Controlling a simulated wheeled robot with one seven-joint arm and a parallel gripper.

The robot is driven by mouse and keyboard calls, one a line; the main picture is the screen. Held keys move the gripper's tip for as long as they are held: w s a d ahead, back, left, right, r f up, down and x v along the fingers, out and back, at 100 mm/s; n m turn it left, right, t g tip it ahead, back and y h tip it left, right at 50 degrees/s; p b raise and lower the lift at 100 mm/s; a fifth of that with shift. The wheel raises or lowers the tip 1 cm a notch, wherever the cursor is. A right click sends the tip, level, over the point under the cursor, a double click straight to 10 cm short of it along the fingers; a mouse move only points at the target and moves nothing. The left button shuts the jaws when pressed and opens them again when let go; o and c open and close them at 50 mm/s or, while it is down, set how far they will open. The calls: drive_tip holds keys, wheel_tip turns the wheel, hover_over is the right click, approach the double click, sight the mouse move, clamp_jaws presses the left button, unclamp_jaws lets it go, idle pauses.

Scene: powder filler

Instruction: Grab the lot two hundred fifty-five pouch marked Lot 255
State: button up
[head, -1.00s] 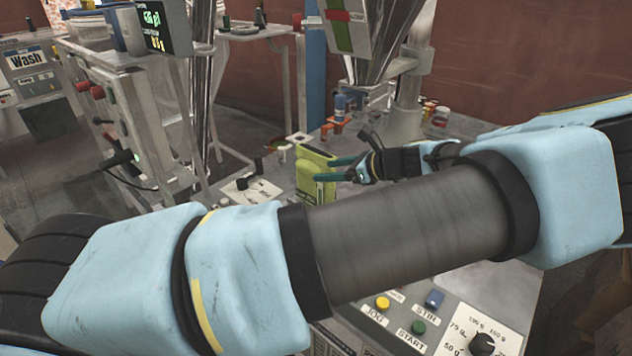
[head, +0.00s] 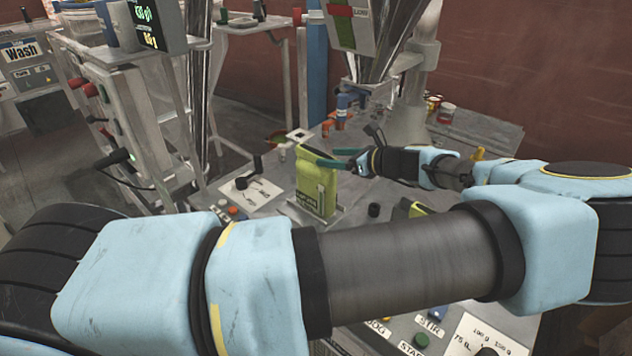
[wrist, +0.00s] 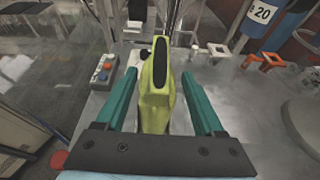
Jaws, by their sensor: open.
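A yellow-green pouch (head: 318,187) stands upright on the machine's worktop in the head view. It has a dark band low on its front; the lettering is too small to read. My gripper (head: 337,158) is at the pouch's upper part, with its teal fingers open. In the wrist view the pouch (wrist: 157,95) stands between the two open fingers (wrist: 160,76), with a gap visible on both sides and its dark oval top facing the camera.
Another yellow-green item (head: 416,209) is mostly hidden behind my arm. A small black knob (head: 374,210) stands right of the pouch. A crank panel (head: 246,190) lies to its left. Orange brackets (wrist: 267,60) stand at the right in the wrist view.

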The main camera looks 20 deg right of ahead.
sight(322, 154)
drive_tip(key=x, duration=0.2)
drive_tip(key=p+x, duration=0.2)
drive_tip(key=x, duration=0.1)
drive_tip(key=shift+w+a+r, duration=0.2)
drive_tip(key=shift+w, duration=0.15)
drive_tip(key=shift+w+f, duration=0.2)
drive_tip(key=shift+c, duration=0.2)
clamp_jaws()
idle(0.9)
